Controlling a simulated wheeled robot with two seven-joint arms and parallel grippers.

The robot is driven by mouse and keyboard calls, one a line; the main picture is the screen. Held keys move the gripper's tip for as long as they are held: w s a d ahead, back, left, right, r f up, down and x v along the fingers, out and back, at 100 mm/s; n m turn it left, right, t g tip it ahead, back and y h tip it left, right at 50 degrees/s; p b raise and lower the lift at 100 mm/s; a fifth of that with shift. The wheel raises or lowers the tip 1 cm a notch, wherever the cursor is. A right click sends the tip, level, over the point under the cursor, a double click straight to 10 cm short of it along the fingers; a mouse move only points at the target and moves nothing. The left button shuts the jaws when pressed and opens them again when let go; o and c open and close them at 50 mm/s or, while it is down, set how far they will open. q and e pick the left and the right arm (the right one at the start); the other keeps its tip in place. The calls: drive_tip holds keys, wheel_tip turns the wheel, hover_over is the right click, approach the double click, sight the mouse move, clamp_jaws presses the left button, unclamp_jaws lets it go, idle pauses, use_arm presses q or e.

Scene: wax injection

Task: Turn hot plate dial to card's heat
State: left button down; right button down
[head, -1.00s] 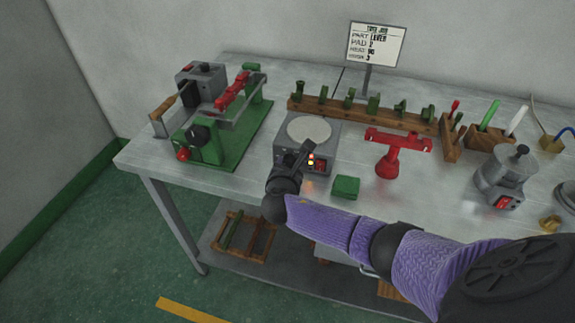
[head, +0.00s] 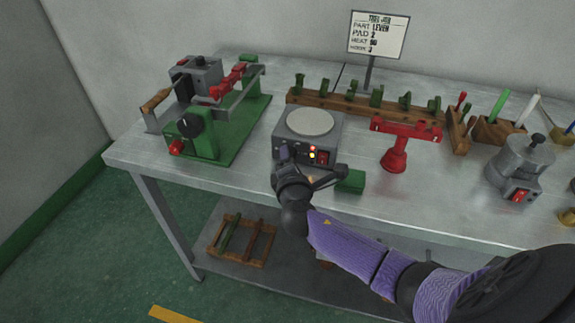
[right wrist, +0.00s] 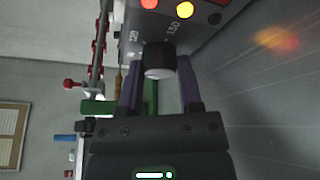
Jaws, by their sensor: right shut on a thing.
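The hot plate (head: 334,130) is a grey box with a pale round top, standing on the bench. Its dark dial shows between my fingers in the right wrist view (right wrist: 158,58), with "120" and "150" printed on the panel beyond it. My right gripper (head: 287,160) is at the left of the hot plate's front face, shut on the dial; it also shows in the right wrist view (right wrist: 160,85). The dial's pointer is not visible, so its setting cannot be told. The job card (head: 378,35) stands behind; its HEAT line is too small to read surely. My left gripper is out of view.
A green block (head: 351,182) lies close to the right of my gripper. A red stand (head: 394,155) and a grey pot (head: 522,160) are farther right. The green-based press (head: 215,135) is at left. A wooden rack (head: 330,104) runs behind the hot plate.

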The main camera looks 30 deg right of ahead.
drive_tip(key=shift+f, duration=0.25)
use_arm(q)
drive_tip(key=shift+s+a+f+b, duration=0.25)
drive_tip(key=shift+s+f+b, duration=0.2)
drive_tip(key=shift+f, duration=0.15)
use_arm(e)
drive_tip(key=shift+r+m, duration=0.1)
drive_tip(key=shift+m, duration=0.4)
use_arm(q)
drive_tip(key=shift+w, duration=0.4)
use_arm(e)
drive_tip(key=shift+c, duration=1.3)
unclamp_jaws()
drive_tip(key=shift+r, duration=0.1)
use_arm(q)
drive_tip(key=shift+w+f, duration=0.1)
use_arm(e)
drive_tip(key=shift+s, duration=0.1)
